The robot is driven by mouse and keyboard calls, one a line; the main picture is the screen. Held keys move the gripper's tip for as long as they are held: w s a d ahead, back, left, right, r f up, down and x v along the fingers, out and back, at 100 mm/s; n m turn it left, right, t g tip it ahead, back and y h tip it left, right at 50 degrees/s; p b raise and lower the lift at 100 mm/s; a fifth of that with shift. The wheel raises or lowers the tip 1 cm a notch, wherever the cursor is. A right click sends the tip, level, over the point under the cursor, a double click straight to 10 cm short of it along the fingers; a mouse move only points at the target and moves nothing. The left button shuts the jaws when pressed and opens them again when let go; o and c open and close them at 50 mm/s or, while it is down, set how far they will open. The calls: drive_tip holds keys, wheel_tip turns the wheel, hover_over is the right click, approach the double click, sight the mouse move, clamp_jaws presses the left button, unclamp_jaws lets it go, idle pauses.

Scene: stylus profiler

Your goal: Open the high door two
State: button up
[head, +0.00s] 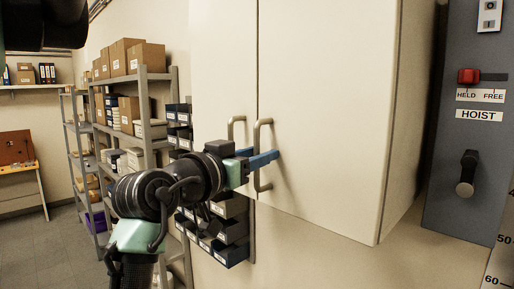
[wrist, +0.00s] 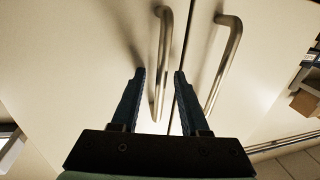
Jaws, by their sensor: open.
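A tall cream cabinet has two doors side by side, a left door (head: 222,70) and a right door (head: 325,100), both shut. Each has a metal bar handle by the middle seam. My gripper (head: 264,157) is at the right door's handle (head: 257,179), its blue fingers open. In the wrist view, turned about, that handle (wrist: 164,50) runs down between the two fingers of my gripper (wrist: 159,74). Whether a finger touches it I cannot tell. The left door's handle (head: 231,127) is just left; it also shows in the wrist view (wrist: 231,60), outside the fingers.
A grey panel (head: 468,120) marked HOIST, with a red lever and a black handle, stands right of the cabinet. Metal shelves (head: 146,105) with boxes and dark bins (head: 229,254) are at the left. Open floor (head: 45,245) lies further left.

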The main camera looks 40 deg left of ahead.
clamp_jaws()
idle(1.4)
